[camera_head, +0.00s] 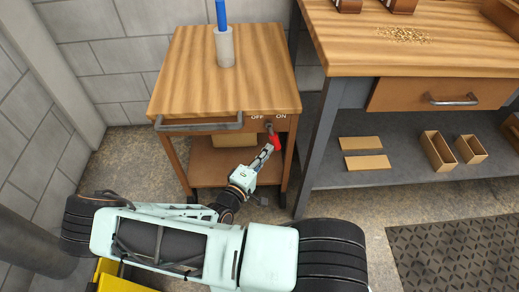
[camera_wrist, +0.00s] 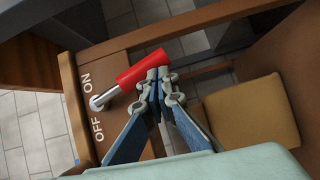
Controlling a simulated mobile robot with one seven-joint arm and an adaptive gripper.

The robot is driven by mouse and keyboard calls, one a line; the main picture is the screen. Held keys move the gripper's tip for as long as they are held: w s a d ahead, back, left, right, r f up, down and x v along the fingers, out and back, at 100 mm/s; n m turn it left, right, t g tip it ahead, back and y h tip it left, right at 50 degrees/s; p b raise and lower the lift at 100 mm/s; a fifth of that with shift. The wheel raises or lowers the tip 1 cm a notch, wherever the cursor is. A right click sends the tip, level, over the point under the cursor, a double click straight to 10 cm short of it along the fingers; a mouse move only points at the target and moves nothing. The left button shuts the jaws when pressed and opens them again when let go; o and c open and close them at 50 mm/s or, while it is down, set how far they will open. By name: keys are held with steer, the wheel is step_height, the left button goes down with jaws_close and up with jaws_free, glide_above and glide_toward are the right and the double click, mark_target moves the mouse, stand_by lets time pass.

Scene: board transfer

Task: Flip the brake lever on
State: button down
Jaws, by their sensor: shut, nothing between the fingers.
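The brake lever (camera_head: 274,141) is on the front of the wooden cart, below the OFF and ON labels. Its red handle (camera_wrist: 143,68) runs from a metal pivot (camera_wrist: 98,103), pointing away from the labels and tilted somewhat to the ON side. My gripper (camera_wrist: 160,76) is shut with its fingertips together at the free end of the red handle. It looks in contact with the handle, but is not around it. In the head view my gripper (camera_head: 267,151) is just below the lever, and its tips are hard to make out.
The cart top (camera_head: 190,85) holds a grey cylinder (camera_head: 225,48) with a blue rod. A box (camera_wrist: 250,120) sits on the lower shelf. A workbench (camera_head: 440,50) stands right, with open boxes (camera_head: 437,150) on its shelf.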

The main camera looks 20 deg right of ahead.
steer(key=shift+s+d+n+t+h, duration=0.3)
steer(key=shift+d+n+t+h, duration=0.25)
steer(key=shift+d+n, duration=0.45)
steer(key=shift+a, duration=0.1)
